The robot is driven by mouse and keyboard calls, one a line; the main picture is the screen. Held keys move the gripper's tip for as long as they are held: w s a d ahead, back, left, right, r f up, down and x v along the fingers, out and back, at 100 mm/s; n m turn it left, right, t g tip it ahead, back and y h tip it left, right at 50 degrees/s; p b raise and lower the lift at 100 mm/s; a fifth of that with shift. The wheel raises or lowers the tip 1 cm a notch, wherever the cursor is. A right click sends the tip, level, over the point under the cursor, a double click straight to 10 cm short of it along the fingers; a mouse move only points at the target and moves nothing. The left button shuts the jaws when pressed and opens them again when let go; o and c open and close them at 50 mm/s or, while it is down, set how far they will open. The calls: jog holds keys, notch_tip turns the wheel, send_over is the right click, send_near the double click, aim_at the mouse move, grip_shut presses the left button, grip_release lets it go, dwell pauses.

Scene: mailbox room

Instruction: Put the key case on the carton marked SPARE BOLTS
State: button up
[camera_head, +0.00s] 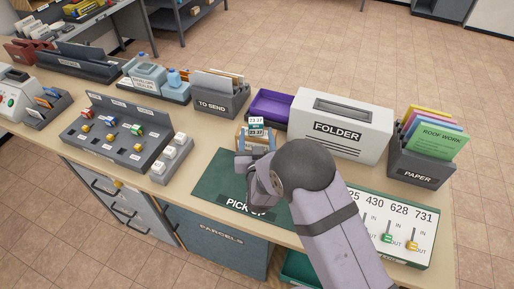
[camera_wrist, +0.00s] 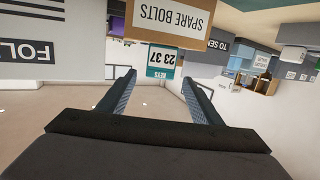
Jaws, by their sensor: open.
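The key case (camera_head: 256,126) is a small teal and white block marked 23 37. It stands on the small brown carton (camera_head: 243,141). In the wrist view, which is upside down, the case (camera_wrist: 163,62) meets the top edge of the carton marked SPARE BOLTS (camera_wrist: 165,18), with no gap that I can see. My gripper (camera_head: 256,143) is open in front of them. In the wrist view its fingers (camera_wrist: 159,78) are spread to either side of the case, with their tips near it and apart from it. My gripper hides part of the carton in the head view.
A white FOLDER box (camera_head: 340,142) and a purple tray (camera_head: 270,104) stand close behind and right. The TO SEND holder (camera_head: 218,98) is at left. A green mat (camera_head: 215,185) lies under my arm. A key panel (camera_head: 408,222) lies at right.

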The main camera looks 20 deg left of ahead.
jog(key=shift+b+v, duration=0.55)
jog(key=shift+v, duration=2.05)
jog(key=d+r+m+g+h+p, duration=0.3)
jog(key=d+g+p, duration=0.35)
jog(key=d, duration=1.05)
jog(key=s+d+r+g+h+p, duration=0.1)
jog(key=s+d+r+g+p, duration=0.1)
jog(key=s+d, duration=0.7)
jog(key=s+d+r+m+g+h+p, duration=0.1)
jog(key=s+d+r+g, duration=0.4)
jog(key=s+d, duration=0.5)
jog(key=s+g+h+p, duration=0.1)
jog(key=s+p, duration=0.1)
jog(key=shift+s+d+r+m, duration=0.2)
jog(key=shift+s+d+m, duration=0.05)
jog(key=shift+s+m, duration=0.05)
